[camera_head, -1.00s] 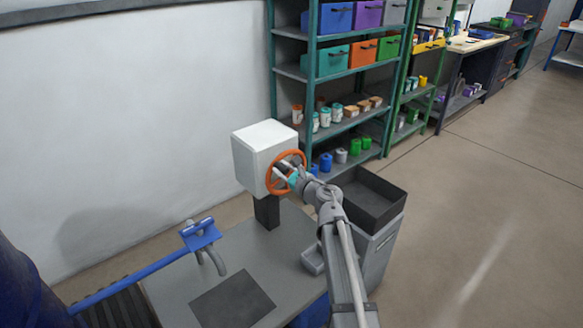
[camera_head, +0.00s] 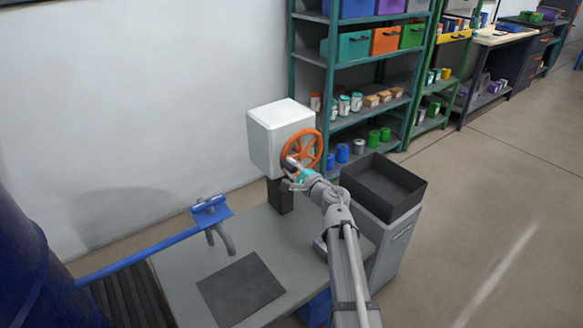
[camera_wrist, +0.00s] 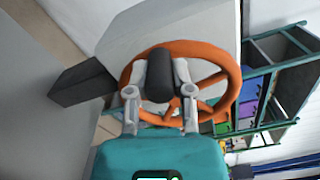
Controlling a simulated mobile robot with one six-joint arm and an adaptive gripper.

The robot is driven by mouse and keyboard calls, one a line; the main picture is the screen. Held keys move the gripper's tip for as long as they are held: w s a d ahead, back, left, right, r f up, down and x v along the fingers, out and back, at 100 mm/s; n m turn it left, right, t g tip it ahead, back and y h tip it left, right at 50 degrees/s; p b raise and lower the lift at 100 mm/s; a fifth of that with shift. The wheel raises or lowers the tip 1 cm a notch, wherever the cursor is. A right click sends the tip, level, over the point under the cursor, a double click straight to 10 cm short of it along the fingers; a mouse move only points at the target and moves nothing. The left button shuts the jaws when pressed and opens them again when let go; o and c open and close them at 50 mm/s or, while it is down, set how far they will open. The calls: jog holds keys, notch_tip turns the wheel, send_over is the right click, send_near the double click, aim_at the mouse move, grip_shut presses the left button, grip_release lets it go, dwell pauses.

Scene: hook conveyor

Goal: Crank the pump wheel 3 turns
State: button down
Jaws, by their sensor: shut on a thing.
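The orange pump wheel (camera_head: 301,150) is mounted upright on the right-hand face of a white box (camera_head: 281,138), which stands on a dark post on the grey table. In the wrist view the wheel (camera_wrist: 222,78) shows its rim and spokes, with a dark handle knob (camera_wrist: 160,75) at its near side. My gripper (camera_wrist: 160,80) is shut on the dark knob, one finger on each side. In the head view my gripper (camera_head: 290,172) is at the lower left of the wheel's rim, and my arm hides part of the table behind it.
A blue rail with a hook (camera_head: 212,212) stands over the table's left side. A dark mat (camera_head: 240,287) lies on the grey table (camera_head: 190,265). A dark open bin (camera_head: 414,198) stands right of my arm. Shelves (camera_head: 330,103) stand behind; the floor at right is clear.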

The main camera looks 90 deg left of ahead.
jog(key=shift+w+f+n+b, duration=0.2)
jog(key=shift+f+n+b, duration=0.15)
jog(key=shift+f+n, duration=0.25)
jog(key=shift+s+a+n, duration=0.1)
jog(key=shift+n, duration=0.2)
jog(key=shift+s+r, duration=0.1)
jog(key=shift+s, duration=0.05)
jog(key=c, duration=0.5)
grip_release()
jog(key=shift+s, duration=0.1)
jog(key=v, duration=1.2)
